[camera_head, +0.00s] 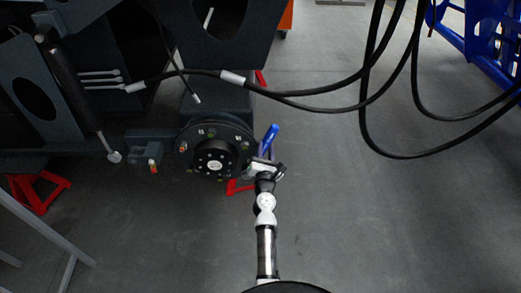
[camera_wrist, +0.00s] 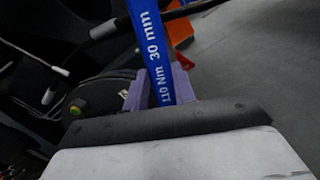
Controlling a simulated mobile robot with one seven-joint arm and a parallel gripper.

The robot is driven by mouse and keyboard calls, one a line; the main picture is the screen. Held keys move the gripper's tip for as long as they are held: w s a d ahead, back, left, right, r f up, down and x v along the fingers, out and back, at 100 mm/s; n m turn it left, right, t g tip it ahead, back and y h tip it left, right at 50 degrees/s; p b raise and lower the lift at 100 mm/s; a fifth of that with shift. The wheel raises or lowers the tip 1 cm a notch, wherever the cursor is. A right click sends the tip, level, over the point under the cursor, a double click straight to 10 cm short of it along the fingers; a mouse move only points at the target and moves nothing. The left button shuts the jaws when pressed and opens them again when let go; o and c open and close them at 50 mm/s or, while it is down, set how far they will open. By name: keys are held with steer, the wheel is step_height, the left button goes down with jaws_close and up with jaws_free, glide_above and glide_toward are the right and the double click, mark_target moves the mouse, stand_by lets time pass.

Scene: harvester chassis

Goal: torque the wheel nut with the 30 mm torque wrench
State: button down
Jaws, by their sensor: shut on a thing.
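The wheel hub (camera_head: 207,165) is a round black disc on the dark chassis, with several studs or nuts around its face. My gripper (camera_head: 263,167) is just right of the hub rim. It is shut on the blue torque wrench (camera_head: 270,138), which rises above the jaws. In the wrist view, the wrench (camera_wrist: 152,42) reads "30 mm" and "110 Nm" and stands between the purple fingers. There the hub (camera_wrist: 105,88) is partly hidden behind the fingers, with one greenish nut (camera_wrist: 76,109) showing. The wrench's working end is hidden, so its contact with a nut cannot be told.
Black cables (camera_head: 300,95) hang across the space above and right of the hub. Red stands (camera_head: 42,190) are on the floor at left. A blue frame (camera_head: 485,40) is at the upper right. The grey floor (camera_head: 380,220) at right is clear.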

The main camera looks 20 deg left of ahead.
steer(key=shift+w+d, duration=0.1)
steer(key=shift+d, duration=0.3)
steer(key=shift+f, duration=0.1)
steer(key=d, duration=0.1)
steer(key=f+m, duration=0.1)
steer(key=d+m, duration=0.1)
steer(key=shift+w+d+f+h+b, duration=0.2)
steer(key=shift+w+d+h+b, duration=0.1)
steer(key=shift+w+b, duration=0.05)
steer(key=s+a+r+n+p, duration=0.1)
steer(key=s+a+n, duration=0.1)
steer(key=a+n, duration=0.2)
steer(key=s+a+r+n+y+p, duration=0.1)
steer(key=a+r+n+p, duration=0.1)
steer(key=a+n, duration=0.3)
steer(key=a, duration=0.4)
steer(key=shift+s+a+r+y, duration=0.25)
steer(key=shift+s+r+y, duration=0.05)
steer(key=shift+s, duration=0.05)
steer(key=shift+w+f, duration=0.1)
